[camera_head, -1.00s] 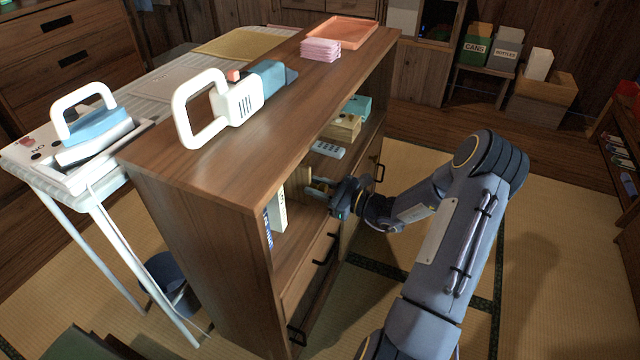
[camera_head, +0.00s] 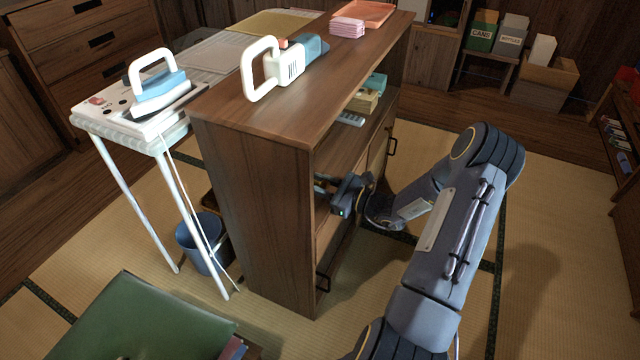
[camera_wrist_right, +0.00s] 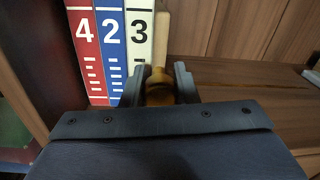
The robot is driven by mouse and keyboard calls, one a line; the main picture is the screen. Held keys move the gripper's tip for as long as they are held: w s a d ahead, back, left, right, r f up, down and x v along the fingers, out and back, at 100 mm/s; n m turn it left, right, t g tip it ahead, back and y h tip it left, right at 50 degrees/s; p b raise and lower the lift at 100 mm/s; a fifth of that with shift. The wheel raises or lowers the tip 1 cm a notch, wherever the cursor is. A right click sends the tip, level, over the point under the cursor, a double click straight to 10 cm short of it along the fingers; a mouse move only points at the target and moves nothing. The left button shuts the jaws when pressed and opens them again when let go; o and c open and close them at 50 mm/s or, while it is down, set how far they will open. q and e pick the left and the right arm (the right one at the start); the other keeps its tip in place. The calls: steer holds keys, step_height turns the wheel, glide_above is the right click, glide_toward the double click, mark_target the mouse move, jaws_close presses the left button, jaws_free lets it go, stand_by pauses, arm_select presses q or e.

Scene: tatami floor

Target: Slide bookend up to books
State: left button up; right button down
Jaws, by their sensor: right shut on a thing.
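Three upright books numbered 4, 2 and 3 (camera_wrist_right: 139,45) stand side by side at the left of the right wrist view, in red, blue and white. A tan wooden bookend (camera_wrist_right: 161,38) stands upright right beside book 3; I see no clear gap between them. My right gripper (camera_wrist_right: 158,88) is shut on the bookend's yellowish-brown lower part. In the head view my right gripper (camera_head: 338,190) reaches into the shelf opening near its near end. The cabinet side hides the books and bookend there. My left gripper is not in view.
The wooden cabinet (camera_head: 255,190) carries a white-handled object (camera_head: 275,68), pink cloths (camera_head: 347,27) and an orange tray (camera_head: 372,12) on top. Inside, boxes (camera_head: 362,100) sit farther along. The shelf right of the bookend is mostly clear in the wrist view.

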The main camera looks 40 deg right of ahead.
steer(key=c, duration=1.1)
jaws_free()
steer(key=shift+c, duration=0.2)
steer(key=shift+s, duration=0.1)
steer(key=p+v, duration=0.1)
steer(key=v, duration=0.6)
steer(key=shift+s+d, duration=0.2)
steer(key=shift+s, duration=0.1)
